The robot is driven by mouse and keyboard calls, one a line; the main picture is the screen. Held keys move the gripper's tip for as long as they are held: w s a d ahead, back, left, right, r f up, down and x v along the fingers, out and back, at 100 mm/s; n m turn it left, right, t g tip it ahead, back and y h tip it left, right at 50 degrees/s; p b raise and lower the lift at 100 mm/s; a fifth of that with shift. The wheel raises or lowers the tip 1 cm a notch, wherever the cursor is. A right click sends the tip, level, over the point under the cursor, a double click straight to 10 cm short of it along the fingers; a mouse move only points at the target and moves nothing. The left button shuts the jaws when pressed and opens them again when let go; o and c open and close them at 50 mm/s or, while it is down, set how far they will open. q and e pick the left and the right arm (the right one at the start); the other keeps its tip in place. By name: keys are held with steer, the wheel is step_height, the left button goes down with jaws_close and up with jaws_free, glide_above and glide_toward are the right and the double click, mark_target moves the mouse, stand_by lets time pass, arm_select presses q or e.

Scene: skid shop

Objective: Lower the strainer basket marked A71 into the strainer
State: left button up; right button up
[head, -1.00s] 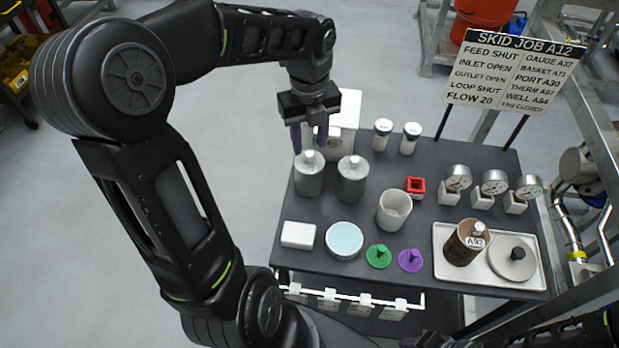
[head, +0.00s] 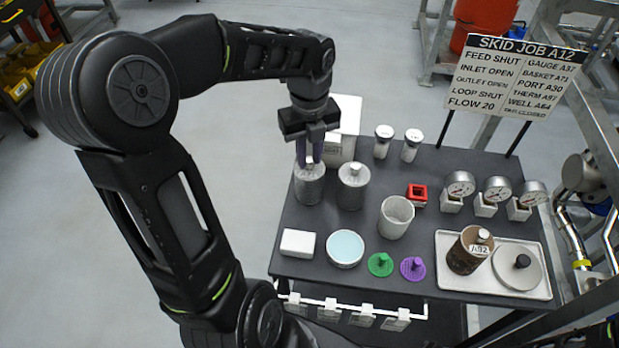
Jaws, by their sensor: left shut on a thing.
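Two grey cylindrical strainer baskets with top knobs stand at the table's back left: a left one (head: 309,188) and a right one (head: 352,190). Their marks are too small to read surely, so I cannot tell which is A71. My left gripper (head: 309,162) points down from above and is shut on the left basket's knob; the basket appears to stand on the table. An open, pale grey round cup (head: 396,218), which looks like the strainer body, stands empty at mid-table. A brown, dirty basket marked A92 (head: 466,257) stands on the white tray (head: 450,285). My right gripper is not in view.
A round grey lid (head: 517,266) with a black knob lies on the tray. A blue-topped dish (head: 345,248), green (head: 380,264) and purple (head: 413,268) pieces line the front. A red square (head: 417,194) and several gauges (head: 460,185) stand behind the cup. A white box (head: 345,125) is near the gripper.

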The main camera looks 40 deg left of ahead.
arm_select(q)
jaws_close()
steer(key=shift+r, duration=0.15)
steer(key=shift+r+p, duration=1.85)
steer(key=shift+r, duration=0.05)
